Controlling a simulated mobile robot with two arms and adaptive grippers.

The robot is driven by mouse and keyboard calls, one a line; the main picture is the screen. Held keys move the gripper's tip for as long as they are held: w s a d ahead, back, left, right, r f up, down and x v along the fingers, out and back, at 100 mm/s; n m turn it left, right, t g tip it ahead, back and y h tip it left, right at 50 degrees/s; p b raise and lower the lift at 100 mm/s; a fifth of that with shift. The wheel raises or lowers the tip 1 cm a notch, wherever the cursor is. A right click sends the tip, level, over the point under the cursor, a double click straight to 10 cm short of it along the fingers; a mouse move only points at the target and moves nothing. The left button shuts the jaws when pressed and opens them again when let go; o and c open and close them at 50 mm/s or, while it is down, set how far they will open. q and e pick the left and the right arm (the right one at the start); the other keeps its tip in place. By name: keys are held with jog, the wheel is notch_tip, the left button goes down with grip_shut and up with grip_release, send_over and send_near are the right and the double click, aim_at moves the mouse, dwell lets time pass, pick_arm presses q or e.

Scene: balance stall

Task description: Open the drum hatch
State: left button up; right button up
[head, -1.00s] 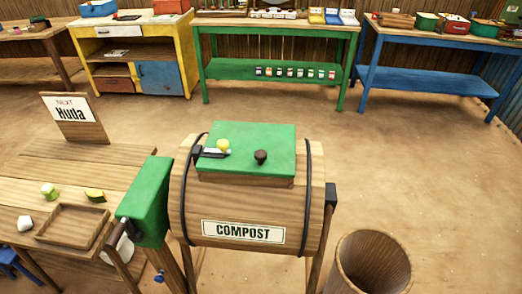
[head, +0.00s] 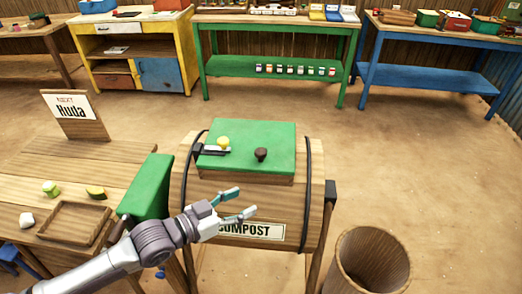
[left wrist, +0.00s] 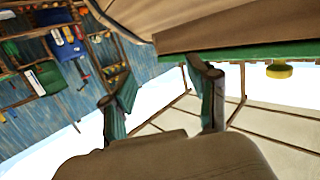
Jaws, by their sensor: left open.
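The wooden compost drum (head: 305,190) lies on its stand, with the green drum hatch (head: 275,135) shut on top. A latch with a yellow knob (head: 223,142) sits at the hatch's left side, and a dark round knob (head: 261,155) sits near its front middle. My left gripper (head: 243,202) is open and empty in front of the drum, below the hatch's front edge, covering part of the COMPOST label (head: 255,231). In the left wrist view its open fingers (left wrist: 162,88) show with the yellow knob (left wrist: 279,70) off to the right. My right gripper is not in view.
An open wooden bin (head: 345,275) stands at the right. Floor behind the drum is clear.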

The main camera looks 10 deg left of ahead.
pick_arm(q)
jog(key=t+h, duration=0.1)
jog(key=t, duration=0.1)
send_near(256, 153)
jog(key=v, duration=0.2)
jog(key=p+x, duration=0.2)
jog(key=x, duration=1)
jog(key=shift+p, duration=0.35)
jog(key=shift+x, duration=0.8)
jog(key=shift+s, duration=0.1)
jog(key=shift+c, duration=0.2)
grip_shut()
